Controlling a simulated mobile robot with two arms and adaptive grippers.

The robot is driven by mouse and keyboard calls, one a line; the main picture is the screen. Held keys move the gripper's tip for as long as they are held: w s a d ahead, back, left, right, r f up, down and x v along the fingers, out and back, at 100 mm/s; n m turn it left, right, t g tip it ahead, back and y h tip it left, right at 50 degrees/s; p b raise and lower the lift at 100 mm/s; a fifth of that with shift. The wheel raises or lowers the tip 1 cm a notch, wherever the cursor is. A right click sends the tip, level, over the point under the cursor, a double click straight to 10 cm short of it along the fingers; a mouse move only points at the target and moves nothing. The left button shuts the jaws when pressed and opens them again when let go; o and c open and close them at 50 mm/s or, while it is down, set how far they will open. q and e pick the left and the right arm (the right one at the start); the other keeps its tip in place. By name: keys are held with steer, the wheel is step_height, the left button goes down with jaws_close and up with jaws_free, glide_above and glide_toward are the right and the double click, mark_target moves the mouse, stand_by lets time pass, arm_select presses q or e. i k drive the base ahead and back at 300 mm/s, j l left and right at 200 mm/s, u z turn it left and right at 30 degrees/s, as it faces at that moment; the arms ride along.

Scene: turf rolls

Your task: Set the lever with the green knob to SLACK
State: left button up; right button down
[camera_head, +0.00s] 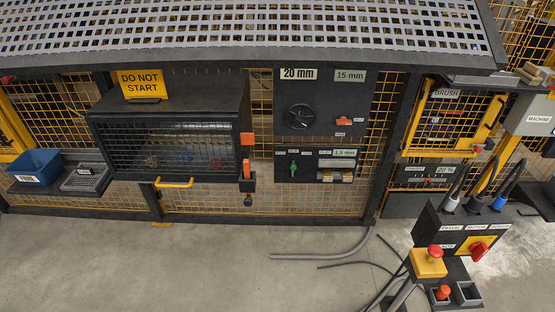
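The lever with the green knob (294,166) is on the lower dark panel (285,175) in the middle of the fence. Small white labels sit above it, but they are too small to read, so I cannot tell which setting it is at. Neither of my grippers shows in the head view.
Above is a panel with a black dial (298,117) and an orange knob (344,121). A mesh-fronted cabinet (190,145) with a yellow handle (174,183) stands left. A control box (450,238) with a red switch stands front right. The concrete floor (190,270) in front is mostly clear.

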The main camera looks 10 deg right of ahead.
mark_target(293, 168)
steer(key=i+j+z, duration=0.1)
steer(key=i+j, duration=0.15)
steer(key=i, duration=0.2)
steer(key=i+j, duration=0.3)
steer(key=i, duration=0.15)
steer(key=i+l+z, duration=0.1)
steer(key=i+l, duration=0.25)
steer(key=l, duration=0.15)
steer(key=i+l+z, duration=0.1)
steer(key=i+l, duration=0.25)
steer(key=l, duration=0.15)
